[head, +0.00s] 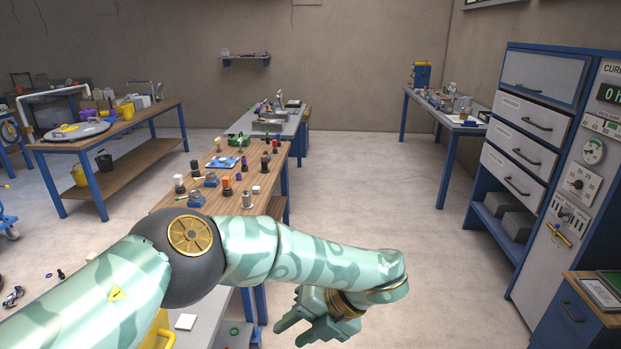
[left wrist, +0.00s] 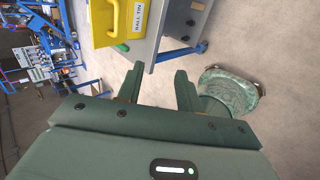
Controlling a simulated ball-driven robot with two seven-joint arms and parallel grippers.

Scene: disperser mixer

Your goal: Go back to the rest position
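My left arm reaches in from the left in the head view, bent across the front of the picture. My left gripper (head: 289,334) hangs at the low middle, pointing down and left over the floor. In the left wrist view its two fingers (left wrist: 157,80) stand apart with nothing between them, so it is open and empty. My right gripper is in neither view.
A blue cabinet (head: 487,215) stands right. The middle floor (head: 375,190) is clear.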

